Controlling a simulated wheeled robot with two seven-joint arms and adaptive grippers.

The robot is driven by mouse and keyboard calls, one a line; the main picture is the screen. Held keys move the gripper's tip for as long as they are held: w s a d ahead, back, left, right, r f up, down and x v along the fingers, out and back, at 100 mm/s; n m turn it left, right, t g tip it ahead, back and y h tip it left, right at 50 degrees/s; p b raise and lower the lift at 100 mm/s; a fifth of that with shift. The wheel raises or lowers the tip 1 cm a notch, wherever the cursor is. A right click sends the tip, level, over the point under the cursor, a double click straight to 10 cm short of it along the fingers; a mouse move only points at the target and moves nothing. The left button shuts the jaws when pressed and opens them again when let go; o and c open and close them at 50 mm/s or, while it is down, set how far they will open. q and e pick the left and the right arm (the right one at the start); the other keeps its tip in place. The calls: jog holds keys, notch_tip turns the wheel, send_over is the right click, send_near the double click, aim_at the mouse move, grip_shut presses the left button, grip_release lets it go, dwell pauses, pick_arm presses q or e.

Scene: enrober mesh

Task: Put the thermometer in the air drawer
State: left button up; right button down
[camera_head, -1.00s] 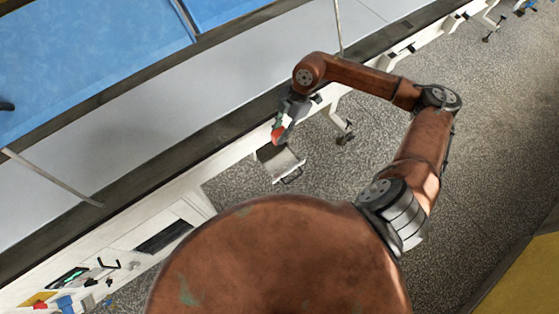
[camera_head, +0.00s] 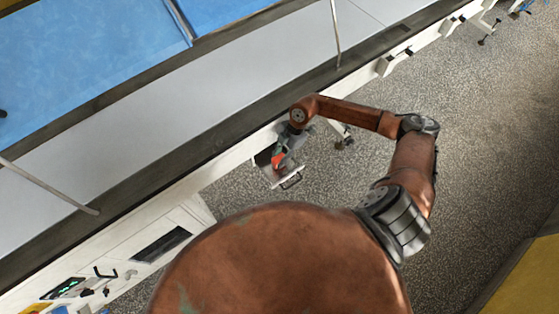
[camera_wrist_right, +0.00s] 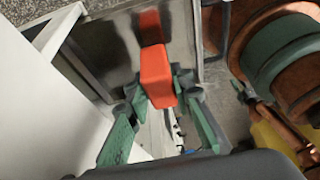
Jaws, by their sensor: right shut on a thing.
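The thermometer, an orange-red block (camera_wrist_right: 157,72), is held between the green fingers of my right gripper (camera_wrist_right: 161,98). It also shows as a small red patch in the head view (camera_head: 278,160). The air drawer (camera_head: 285,181) stands pulled out from the machine's side, with a handle on its front. In the wrist view its dark metal inside (camera_wrist_right: 103,45) lies beyond the block. The right gripper (camera_head: 279,157) is over the open drawer. I cannot tell whether the block touches the drawer floor. My left gripper is not in view.
The long machine with a pale belt (camera_head: 190,115) and dark edge rail (camera_head: 225,132) runs diagonally along the drawer side. Thin metal rods (camera_head: 335,35) rise from it. A control panel (camera_head: 70,288) is at lower left. The speckled floor (camera_head: 370,160) beside it is open.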

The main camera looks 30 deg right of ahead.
notch_tip(320, 180, down, 2)
jog(key=shift+f, duration=0.1)
jog(key=c, duration=1.7)
grip_release()
jog(key=v, duration=1.2)
jog(key=shift+p, duration=0.4)
